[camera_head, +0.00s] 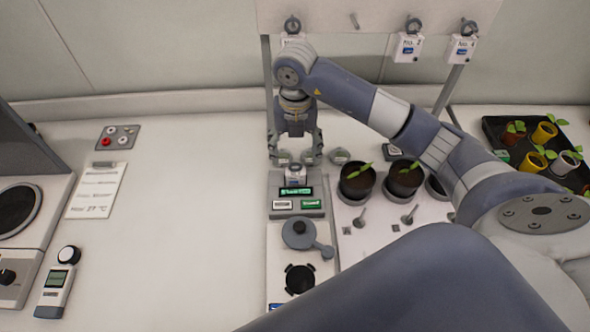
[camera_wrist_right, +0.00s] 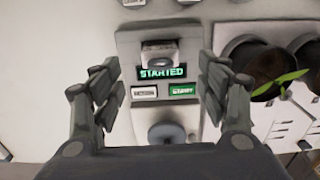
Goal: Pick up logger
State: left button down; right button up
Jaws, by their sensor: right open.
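The logger (camera_head: 295,175), a small white block with a blue label, sits in a grey dock (camera_head: 313,213) on the bench. In the right wrist view the logger (camera_wrist_right: 159,55) sits in the dock's upper part, above a green display reading "STARTED". My right gripper (camera_head: 296,158) is open and empty, pointing down over the dock. In the right wrist view its fingers (camera_wrist_right: 160,82) stand apart on either side of the dock, not touching the logger. My left gripper is not in view.
More white loggers hang on hooks of a rack (camera_head: 375,18) behind. Two dark pots with seedlings (camera_head: 357,181) stand right of the dock. A tray of small pots (camera_head: 496,128) is at far right. A handheld meter (camera_head: 57,282) lies at left.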

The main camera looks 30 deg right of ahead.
aim_at(296, 170)
notch_tip(296, 170, down, 3)
jog(key=shift+s+r+p, duration=0.1)
jog(key=shift+s+p, duration=0.05)
jog(key=shift+p, duration=0.15)
jog(key=shift+f, duration=0.25)
notch_tip(296, 170, down, 4)
jog(key=p, duration=0.2)
jog(key=shift+s+f+p, duration=0.1)
jog(key=shift+p, duration=0.25)
jog(key=shift+f, duration=0.3)
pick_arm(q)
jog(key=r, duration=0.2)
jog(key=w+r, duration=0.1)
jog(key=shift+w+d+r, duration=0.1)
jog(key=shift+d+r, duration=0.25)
pick_arm(e)
jog(key=shift+f, duration=0.1)
jog(key=shift+c, duration=0.5)
jog(key=c, duration=1.1)
